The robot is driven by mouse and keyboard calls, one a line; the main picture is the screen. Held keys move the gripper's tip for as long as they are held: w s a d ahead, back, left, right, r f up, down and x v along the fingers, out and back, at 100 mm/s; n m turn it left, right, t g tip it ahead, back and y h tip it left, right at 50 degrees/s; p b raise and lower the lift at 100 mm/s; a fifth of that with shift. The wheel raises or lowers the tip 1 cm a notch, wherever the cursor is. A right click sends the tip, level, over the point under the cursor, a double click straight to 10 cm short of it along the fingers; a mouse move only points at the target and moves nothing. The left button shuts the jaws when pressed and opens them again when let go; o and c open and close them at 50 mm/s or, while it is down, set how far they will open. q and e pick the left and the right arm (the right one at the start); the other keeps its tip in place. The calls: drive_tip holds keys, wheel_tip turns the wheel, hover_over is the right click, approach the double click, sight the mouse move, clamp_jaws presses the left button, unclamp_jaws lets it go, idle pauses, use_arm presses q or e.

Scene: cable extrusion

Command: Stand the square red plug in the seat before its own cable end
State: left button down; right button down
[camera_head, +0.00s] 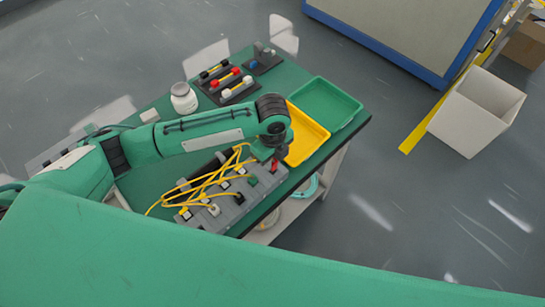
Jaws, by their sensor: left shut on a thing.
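My left gripper (274,155) is over the right end of a grey seat block (235,207) on the table. It is shut on a small red plug (274,164), which shows just below the fingers at the block's right end. I cannot tell whether the plug touches the block. Yellow cables (205,183) loop over the block's left and middle, with several light cable ends along it. A dark green piece (253,181) sits on the block near the plug. My right gripper is not in view.
A yellow tray (313,128) and a green tray (327,97) stand right of the gripper. A dark rack with red, white and dark plugs (226,80) and a white jar (184,98) stand at the back. The table's right edge is close to the block.

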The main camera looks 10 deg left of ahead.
sight(273, 160)
use_arm(q)
drive_tip(key=shift+f, duration=0.4)
idle(0.6)
drive_tip(key=shift+f+b, duration=0.3)
drive_tip(key=shift+f, duration=0.45)
drive_tip(key=c, duration=1.2)
unclamp_jaws()
wheel_tip(273, 160, up, 14)
drive_tip(key=shift+f+b, duration=0.1)
drive_tip(key=shift+b, duration=0.45)
